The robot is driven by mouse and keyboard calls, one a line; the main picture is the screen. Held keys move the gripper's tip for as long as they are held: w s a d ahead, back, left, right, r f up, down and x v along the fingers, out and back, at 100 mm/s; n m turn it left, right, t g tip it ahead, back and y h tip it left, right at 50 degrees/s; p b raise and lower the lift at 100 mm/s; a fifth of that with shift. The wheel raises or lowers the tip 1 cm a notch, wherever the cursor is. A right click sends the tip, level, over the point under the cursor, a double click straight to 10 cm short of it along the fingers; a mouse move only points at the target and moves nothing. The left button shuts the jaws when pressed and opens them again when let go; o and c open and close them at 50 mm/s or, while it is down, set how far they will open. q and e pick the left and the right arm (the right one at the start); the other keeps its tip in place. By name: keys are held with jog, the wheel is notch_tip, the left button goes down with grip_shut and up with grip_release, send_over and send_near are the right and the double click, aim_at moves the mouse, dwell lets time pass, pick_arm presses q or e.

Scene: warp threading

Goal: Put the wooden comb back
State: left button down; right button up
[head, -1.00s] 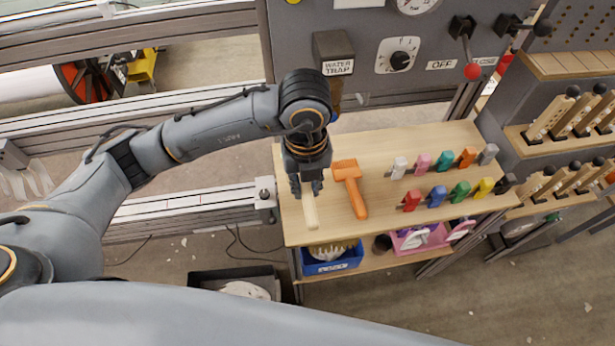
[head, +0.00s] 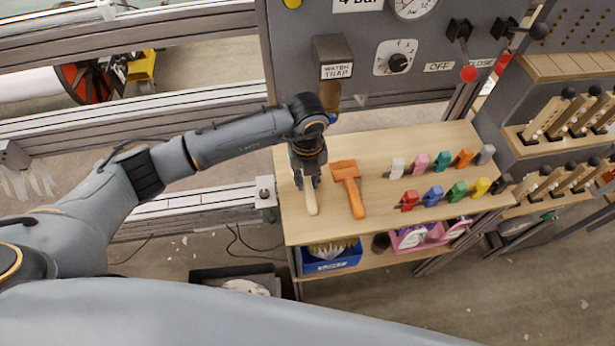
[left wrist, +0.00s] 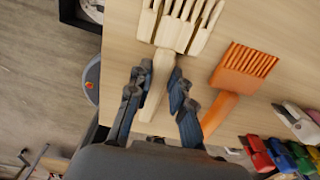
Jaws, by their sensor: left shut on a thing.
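The wooden comb (left wrist: 172,38) is pale, with several long tines at the top of the left wrist view and a handle running down between my fingers. My left gripper (left wrist: 157,84) is shut on that handle. In the head view the handle end of the wooden comb (head: 312,204) sticks out below my left gripper (head: 306,181), at the left end of the wooden table (head: 420,150). My gripper hides the tines there. I cannot tell whether the comb touches the tabletop. My right gripper is not in view.
An orange comb (head: 348,180) lies close to the right of the wooden comb. Several coloured clips (head: 433,194) stand farther right. A blue bin (head: 333,262) is on the shelf below. The water trap (head: 335,52) is on the panel behind.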

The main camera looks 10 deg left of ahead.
aim_at(308, 182)
pick_arm(q)
jog(key=c, duration=1.2)
grip_release()
jog(key=shift+f, duration=0.1)
notch_tip(308, 182, up, 12)
jog(key=shift+r+b, duration=0.2)
jog(key=shift+b, duration=0.3)
